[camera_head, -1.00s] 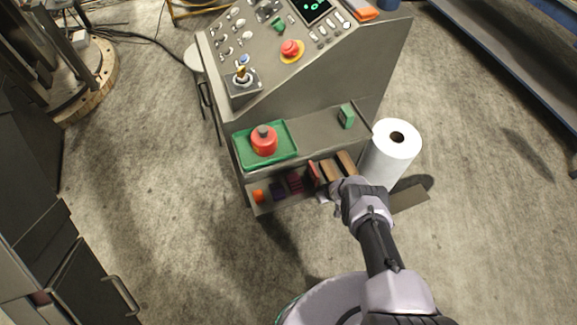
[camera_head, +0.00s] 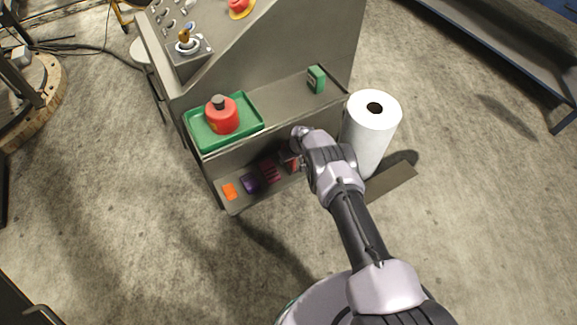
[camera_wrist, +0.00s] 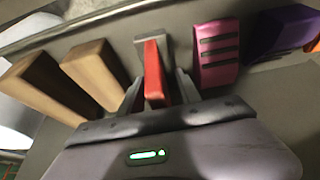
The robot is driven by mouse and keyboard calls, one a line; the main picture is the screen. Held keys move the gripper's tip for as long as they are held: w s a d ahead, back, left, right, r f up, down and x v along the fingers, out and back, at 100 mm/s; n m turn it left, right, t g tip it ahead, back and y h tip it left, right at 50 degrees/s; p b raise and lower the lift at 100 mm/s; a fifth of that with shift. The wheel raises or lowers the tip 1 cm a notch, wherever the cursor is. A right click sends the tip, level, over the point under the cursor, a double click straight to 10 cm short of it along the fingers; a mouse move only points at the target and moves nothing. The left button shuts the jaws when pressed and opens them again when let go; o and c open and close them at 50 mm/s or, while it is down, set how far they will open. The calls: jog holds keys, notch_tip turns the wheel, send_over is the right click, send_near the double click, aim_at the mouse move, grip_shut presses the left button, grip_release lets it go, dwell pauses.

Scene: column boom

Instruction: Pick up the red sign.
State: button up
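The red sign (camera_wrist: 154,72) stands on the lower shelf as a narrow upright piece, with a grey part behind it. In the head view only a sliver of the red sign (camera_head: 290,161) shows beside my arm. My gripper (camera_wrist: 160,92) is open, with one grey finger on each side of the red sign. Gaps show between the fingers and the sign, so it does not look clamped. In the head view my wrist hides the fingers.
On the lower shelf, a pink striped block (camera_wrist: 217,55) is close right of the sign, then a purple block (camera_wrist: 282,30). Two brown blocks (camera_wrist: 95,72) stand left. A green tray (camera_head: 199,139) is on the ledge above. A white roll (camera_head: 372,128) stands right of my arm.

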grip_shut()
jog(key=shift+r+p, duration=0.1)
jog(key=shift+p, duration=0.2)
